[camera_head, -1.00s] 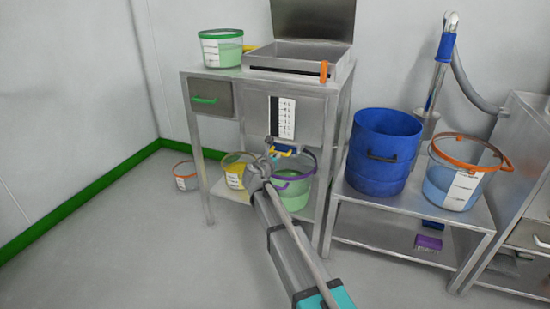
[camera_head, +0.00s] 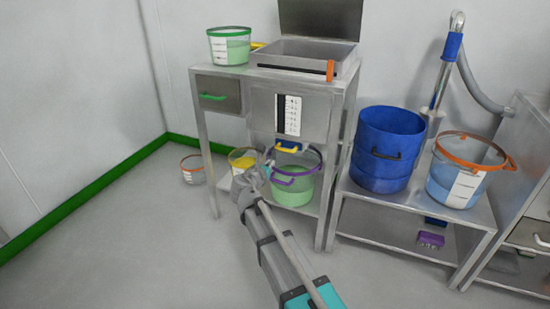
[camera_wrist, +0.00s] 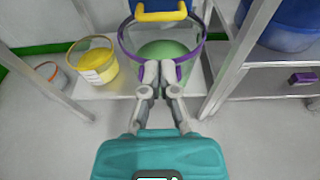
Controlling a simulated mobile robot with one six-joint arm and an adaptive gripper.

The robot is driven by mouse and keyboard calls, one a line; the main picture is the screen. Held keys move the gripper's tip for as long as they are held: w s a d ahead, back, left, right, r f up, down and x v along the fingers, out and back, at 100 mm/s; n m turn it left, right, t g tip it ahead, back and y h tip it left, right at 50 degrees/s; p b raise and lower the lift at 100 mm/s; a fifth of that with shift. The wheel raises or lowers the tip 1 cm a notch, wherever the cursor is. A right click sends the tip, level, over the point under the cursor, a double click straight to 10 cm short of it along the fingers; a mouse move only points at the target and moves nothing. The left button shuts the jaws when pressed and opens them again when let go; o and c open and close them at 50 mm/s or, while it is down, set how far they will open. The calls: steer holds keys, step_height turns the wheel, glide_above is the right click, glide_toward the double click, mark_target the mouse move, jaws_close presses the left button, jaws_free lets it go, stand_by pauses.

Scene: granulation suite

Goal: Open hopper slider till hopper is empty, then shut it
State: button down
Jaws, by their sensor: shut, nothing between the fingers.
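The steel hopper (camera_head: 262,105) stands with its lid raised and a level strip (camera_head: 280,113) beside a white scale on its front; the strip looks dark. The blue slider with a yellow handle (camera_head: 287,148) sits under the hopper, and its handle also shows at the top of the wrist view (camera_wrist: 162,16). Below it stands a clear bucket with a purple rim (camera_head: 317,160) holding green material. My gripper (camera_head: 264,168) is shut and empty, in front of that bucket's rim and apart from the slider handle. In the wrist view, my fingertips (camera_wrist: 159,70) overlap the purple rim; contact cannot be told.
A green-rimmed bucket (camera_head: 229,46) stands on top. An orange-handled part (camera_head: 330,71) is at the tray's front. A yellow bucket (camera_wrist: 95,62) and an orange-rimmed bucket (camera_head: 193,170) stand left. A blue drum (camera_head: 381,150) and orange-rimmed bucket (camera_head: 460,178) stand right. Floor ahead is clear.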

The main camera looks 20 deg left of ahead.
steer(key=shift+v, duration=1.15)
steer(key=shift+d, duration=0.1)
steer(key=s+d+f+m+g+h+p, duration=0.1)
steer(key=d+f+m+g+h+p, duration=0.2)
steer(key=d+m, duration=0.9)
steer(key=s+d+f+m+g+h+p, duration=0.2)
steer(key=d+m+g, duration=0.45)
steer(key=d, duration=1.15)
steer(key=s+d+m+g+y+p, duration=0.65)
steer(key=s+d+m, duration=0.8)
steer(key=m, duration=0.25)
step_height(320, 180, up, 38)
steer(key=p, duration=3.7)
steer(key=shift+a, duration=0.15)
steer(key=shift+w+r+n, duration=0.1)
steer(key=shift+n, duration=0.15)
